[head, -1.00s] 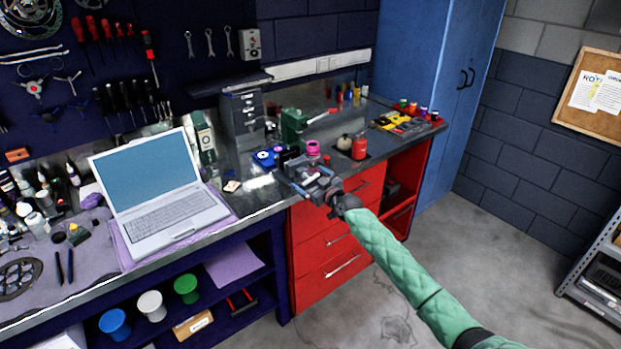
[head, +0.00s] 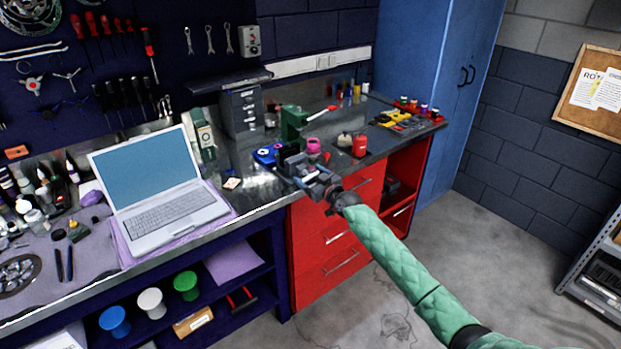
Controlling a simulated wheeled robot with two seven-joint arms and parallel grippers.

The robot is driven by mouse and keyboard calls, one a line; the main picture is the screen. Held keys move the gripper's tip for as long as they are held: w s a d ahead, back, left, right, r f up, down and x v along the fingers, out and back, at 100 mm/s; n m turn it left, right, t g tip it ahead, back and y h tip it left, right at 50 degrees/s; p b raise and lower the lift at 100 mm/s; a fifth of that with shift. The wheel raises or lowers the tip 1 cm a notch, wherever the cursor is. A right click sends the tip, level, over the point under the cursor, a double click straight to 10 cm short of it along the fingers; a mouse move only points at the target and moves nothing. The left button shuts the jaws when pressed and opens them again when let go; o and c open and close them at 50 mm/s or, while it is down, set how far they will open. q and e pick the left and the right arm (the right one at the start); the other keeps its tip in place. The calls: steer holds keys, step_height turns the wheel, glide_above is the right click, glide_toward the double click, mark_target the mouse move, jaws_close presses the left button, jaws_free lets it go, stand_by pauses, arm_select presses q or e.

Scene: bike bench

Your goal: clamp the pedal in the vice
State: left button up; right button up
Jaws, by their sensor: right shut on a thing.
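The vice (head: 293,122) appears to be the green body on the steel bench top, with a red-and-white handle on its right. My right gripper (head: 301,169) is over the front edge of the bench, in front of the vice and apart from it. It is shut on a small dark thing (head: 288,153), which looks like the pedal. The fingers hide part of it, and it is too small to see its shape. My left gripper is out of view.
A blue round part (head: 265,156) lies left of my right gripper. A pink pot (head: 313,145) and a red can (head: 359,146) stand to its right. A grey drawer cabinet (head: 242,110) stands behind, and an open laptop (head: 160,190) stands left.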

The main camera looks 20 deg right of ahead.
steer(key=shift+f+m, duration=0.15)
steer(key=shift+m, duration=0.25)
steer(key=shift+m+b, duration=0.3)
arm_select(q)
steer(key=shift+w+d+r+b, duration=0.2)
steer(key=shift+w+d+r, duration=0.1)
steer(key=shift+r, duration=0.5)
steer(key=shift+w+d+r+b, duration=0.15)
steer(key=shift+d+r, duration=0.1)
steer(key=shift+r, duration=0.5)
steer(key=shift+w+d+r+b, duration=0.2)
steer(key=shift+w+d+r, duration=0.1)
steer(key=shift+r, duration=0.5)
arm_select(e)
steer(key=shift+d+m, duration=0.1)
steer(key=shift+m, duration=1.7)
steer(key=o, duration=1)
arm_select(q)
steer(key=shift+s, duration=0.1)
